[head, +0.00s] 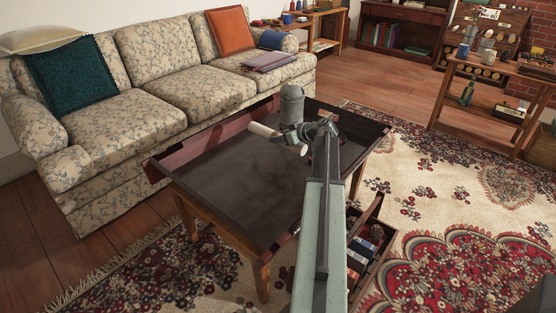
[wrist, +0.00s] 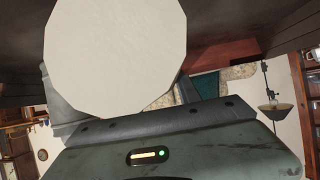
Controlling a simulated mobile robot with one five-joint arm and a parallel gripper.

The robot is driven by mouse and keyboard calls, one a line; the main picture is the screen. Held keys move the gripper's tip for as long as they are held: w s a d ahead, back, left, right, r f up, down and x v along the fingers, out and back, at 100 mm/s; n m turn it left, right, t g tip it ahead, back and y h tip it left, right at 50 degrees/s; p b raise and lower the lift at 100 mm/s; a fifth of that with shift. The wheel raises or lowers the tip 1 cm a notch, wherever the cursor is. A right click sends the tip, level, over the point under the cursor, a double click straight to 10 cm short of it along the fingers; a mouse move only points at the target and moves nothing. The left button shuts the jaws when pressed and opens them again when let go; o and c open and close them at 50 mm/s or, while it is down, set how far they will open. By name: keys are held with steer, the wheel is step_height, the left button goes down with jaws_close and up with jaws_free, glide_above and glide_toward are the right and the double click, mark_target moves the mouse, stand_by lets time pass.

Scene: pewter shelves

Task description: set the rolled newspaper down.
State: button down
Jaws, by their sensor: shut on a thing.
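The rolled newspaper (head: 262,130) is a pale off-white roll over the far part of the dark-topped coffee table (head: 222,200) in the head view. My gripper (head: 287,138) is shut on it, and the roll sticks out to the left of the jaws. In the wrist view, the round, pale end of the rolled newspaper (wrist: 115,55) fills much of the upper left and hides part of the jaws. I cannot tell whether the roll touches the tabletop.
The tabletop has a raised rim and looks clear left of and in front of the roll. A floral sofa (head: 195,90) stands behind the table. A crate of books (head: 357,262) sits at its right. A wooden side table (head: 490,75) stands farther right.

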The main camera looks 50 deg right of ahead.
mark_target(279, 160)
step_height(279, 160, down, 9)
steer(key=b, duration=0.7)
steer(key=shift+r, duration=0.3)
steer(key=shift+f, duration=0.1)
steer(key=c, duration=1.3)
jaws_free()
steer(key=shift+f, duration=0.1)
steer(key=o, duration=0.5)
steer(key=shift+c, duration=0.2)
